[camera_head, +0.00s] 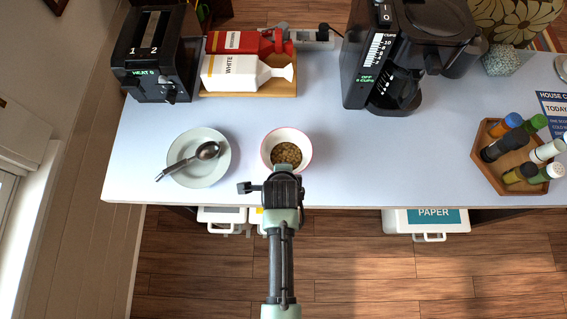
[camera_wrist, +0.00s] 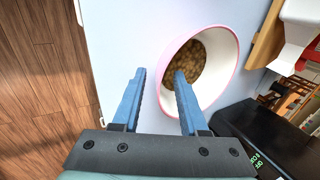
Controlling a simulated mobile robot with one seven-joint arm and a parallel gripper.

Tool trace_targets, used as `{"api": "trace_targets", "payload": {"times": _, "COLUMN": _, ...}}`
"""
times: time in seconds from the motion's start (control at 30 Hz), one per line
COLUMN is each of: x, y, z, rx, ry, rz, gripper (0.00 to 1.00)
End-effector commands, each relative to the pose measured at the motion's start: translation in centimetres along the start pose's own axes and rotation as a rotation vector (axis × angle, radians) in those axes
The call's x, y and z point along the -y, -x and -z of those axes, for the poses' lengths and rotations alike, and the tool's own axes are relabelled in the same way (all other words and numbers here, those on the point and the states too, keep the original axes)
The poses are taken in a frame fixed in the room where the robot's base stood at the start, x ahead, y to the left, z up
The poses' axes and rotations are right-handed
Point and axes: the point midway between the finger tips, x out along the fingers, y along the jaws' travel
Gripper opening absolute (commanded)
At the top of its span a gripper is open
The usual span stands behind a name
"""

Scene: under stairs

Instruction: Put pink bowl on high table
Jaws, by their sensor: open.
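The pink bowl (camera_head: 287,137) is white with a pink rim, holds brown granules, and stands upright on a white-topped table (camera_head: 237,115). My gripper (camera_head: 283,178) is over the table's front edge, at the bowl's near side, and hides part of its rim. In the wrist view, my gripper (camera_wrist: 160,76) is open with blue fingers and nothing held. One finger overlaps the inside of the bowl (camera_wrist: 217,82) in the picture; the other is outside it, over the tabletop. The bowl's rim runs between them. I cannot tell whether a finger touches the bowl.
A plate (camera_head: 211,170) with a spoon (camera_head: 190,158) lies left of the bowl. Behind stand a toaster (camera_head: 152,50), a wooden tray (camera_head: 270,90) with red and white cartons, and a coffee maker (camera_head: 385,60). A wooden holder (camera_head: 496,178) of bottles is at right. Tabletop right of the bowl is clear.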

Motion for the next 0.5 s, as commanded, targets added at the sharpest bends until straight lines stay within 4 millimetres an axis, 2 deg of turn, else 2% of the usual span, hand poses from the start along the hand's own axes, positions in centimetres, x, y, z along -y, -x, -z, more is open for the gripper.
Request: {"api": "trace_targets", "payload": {"times": 0.5, "x": 0.0, "y": 8.0, "z": 0.0, "rx": 0.000, "ry": -0.001, "rz": 0.003, "gripper": 0.43}}
